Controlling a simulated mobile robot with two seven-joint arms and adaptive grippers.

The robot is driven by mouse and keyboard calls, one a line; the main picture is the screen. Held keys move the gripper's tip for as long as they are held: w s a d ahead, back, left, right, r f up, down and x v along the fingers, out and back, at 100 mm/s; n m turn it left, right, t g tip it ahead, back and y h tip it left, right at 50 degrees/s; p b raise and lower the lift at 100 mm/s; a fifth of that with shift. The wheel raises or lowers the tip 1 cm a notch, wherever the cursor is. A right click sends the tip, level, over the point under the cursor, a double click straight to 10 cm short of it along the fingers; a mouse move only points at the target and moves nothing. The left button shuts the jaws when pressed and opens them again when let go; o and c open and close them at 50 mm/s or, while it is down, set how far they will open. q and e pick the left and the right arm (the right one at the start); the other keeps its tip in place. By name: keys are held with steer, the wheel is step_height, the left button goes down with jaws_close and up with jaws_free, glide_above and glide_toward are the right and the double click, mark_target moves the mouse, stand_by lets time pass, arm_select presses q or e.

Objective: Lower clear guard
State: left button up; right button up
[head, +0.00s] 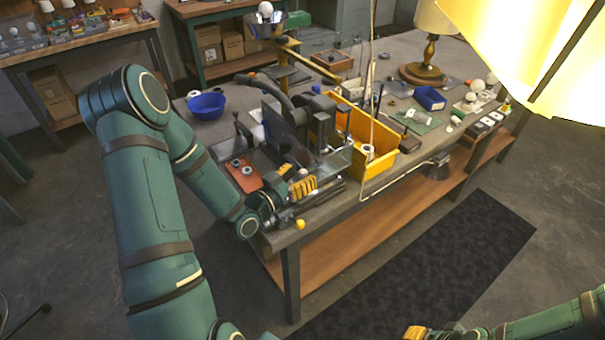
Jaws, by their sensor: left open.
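A bench machine with a dark upright plate (283,128) stands at the near left part of the workbench. A clear guard (338,160) with pale see-through edges shows low at the machine's front right. Parts of it are hard to make out against the dark machine and behind my gripper. My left gripper (304,200) is open at the bench's near edge, in front of the machine and close to the guard. I cannot tell whether it touches the guard. My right gripper (416,332) shows only in part at the bottom edge, far from the machine.
A yellow bin (375,167) stands just right of the machine. A reddish-brown tray (243,175) lies to its left, and a blue bowl (206,105) is behind. A lamp (428,60) stands farther back. A bright yellow shade fills the upper right. The floor ahead is clear.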

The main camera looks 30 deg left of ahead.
arm_select(q)
steer(key=s+a, duration=0.2)
steer(key=s, duration=0.9)
steer(key=shift+a, duration=0.1)
